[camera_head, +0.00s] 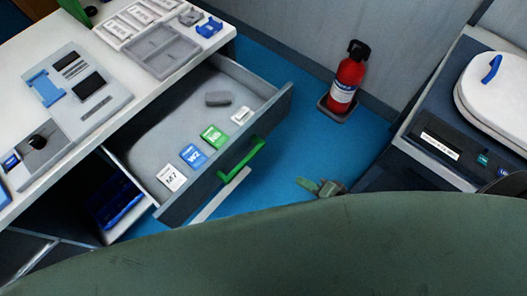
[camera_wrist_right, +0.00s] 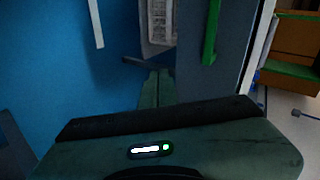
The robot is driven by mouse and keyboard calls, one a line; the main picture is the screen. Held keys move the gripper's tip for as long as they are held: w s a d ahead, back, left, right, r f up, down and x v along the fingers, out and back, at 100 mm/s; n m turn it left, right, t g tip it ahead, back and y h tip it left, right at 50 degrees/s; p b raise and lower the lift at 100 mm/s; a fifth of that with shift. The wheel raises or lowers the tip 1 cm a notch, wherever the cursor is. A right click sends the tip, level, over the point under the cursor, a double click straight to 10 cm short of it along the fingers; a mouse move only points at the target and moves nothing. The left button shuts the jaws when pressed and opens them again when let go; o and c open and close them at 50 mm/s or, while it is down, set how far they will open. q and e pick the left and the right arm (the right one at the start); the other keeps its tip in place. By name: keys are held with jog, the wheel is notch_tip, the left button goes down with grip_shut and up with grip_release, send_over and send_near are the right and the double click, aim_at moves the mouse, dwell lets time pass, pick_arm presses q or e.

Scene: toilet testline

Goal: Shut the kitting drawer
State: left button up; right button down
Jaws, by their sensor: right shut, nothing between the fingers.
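The kitting drawer (camera_head: 285,101) stands pulled out from under the white worktop in the head view. Its grey front carries a green bar handle (camera_head: 242,159). Inside lie a white, a blue and a green card, a small white piece and a dark grey block (camera_head: 217,99). My right gripper (camera_head: 322,186) is shut and empty, apart from the handle and to its right in the head view. In the right wrist view the fingers (camera_wrist_right: 155,73) are together, with the green handle (camera_wrist_right: 211,32) up and to their right. My left gripper is not in view.
The white worktop (camera_head: 110,75) bears trays and fixtures. Below the drawer is an open compartment with a blue bin (camera_head: 118,205). A red fire extinguisher (camera_head: 348,78) stands by the wall. A toilet unit (camera_head: 495,95) is at right. Blue floor (camera_head: 285,165) between is clear.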

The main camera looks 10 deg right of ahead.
jog(key=a+r+m+y, duration=0.1)
jog(key=a+r+y, duration=0.15)
jog(key=r, duration=0.45)
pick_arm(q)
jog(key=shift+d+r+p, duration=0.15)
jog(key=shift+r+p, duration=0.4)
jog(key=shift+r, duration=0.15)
pick_arm(e)
jog(key=x, duration=1.4)
jog(key=shift+w+r+h, duration=0.35)
jog(key=shift+w+h, duration=0.05)
jog(key=shift+h, duration=0.05)
